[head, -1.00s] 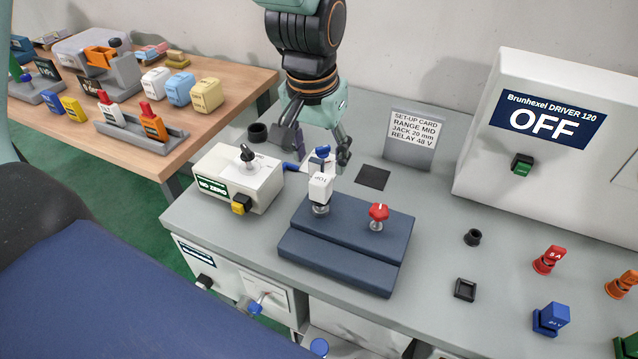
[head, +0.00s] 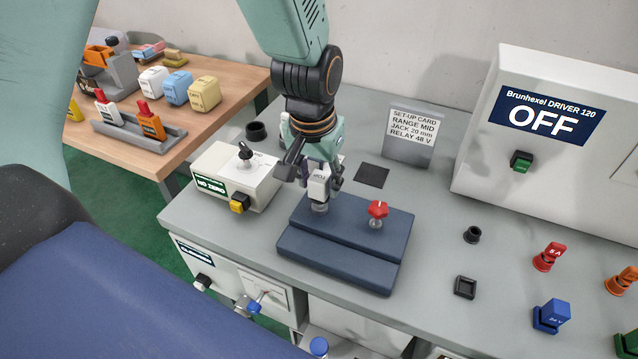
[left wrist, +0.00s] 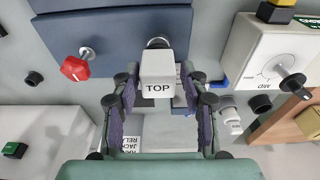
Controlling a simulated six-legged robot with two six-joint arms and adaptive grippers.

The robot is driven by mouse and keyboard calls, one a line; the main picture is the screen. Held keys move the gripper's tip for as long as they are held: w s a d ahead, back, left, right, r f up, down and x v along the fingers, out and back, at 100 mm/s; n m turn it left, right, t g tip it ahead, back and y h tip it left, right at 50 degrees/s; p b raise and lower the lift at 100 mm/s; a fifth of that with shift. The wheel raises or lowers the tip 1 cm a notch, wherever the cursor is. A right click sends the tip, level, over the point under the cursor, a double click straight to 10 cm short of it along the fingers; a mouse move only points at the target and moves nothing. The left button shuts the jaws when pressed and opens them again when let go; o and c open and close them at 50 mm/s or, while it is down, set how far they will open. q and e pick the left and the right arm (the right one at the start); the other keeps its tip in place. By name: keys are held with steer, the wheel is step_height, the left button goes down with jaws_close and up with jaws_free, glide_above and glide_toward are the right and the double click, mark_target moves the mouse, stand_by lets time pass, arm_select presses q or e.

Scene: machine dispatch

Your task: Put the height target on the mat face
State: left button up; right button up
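A white block marked TOP (head: 319,188), which I take for the height target, stands on a metal stem at the back left of the blue stepped block (head: 340,262). It also shows in the left wrist view (left wrist: 158,76). My left gripper (head: 322,180) is over it. In the left wrist view its two fingers (left wrist: 165,100) are apart on either side of the white block, with narrow gaps visible. A flat dark square (head: 372,176), perhaps the mat face, lies on the grey bench right of the gripper. My right gripper is not in view.
A red knob (head: 377,212) stands right of the white block. A white box marked NO ZERO (head: 222,178) is close on the left. A set-up card (head: 413,135) and the large Driver box (head: 555,165) stand behind and right. Bench space around the dark square is clear.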

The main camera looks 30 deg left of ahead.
arm_select(q)
steer(key=shift+c, duration=1.4)
steer(key=shift+s+d+r, duration=0.15)
steer(key=shift+d, duration=0.05)
steer(key=c, duration=0.5)
steer(key=shift+a, duration=0.2)
jaws_close()
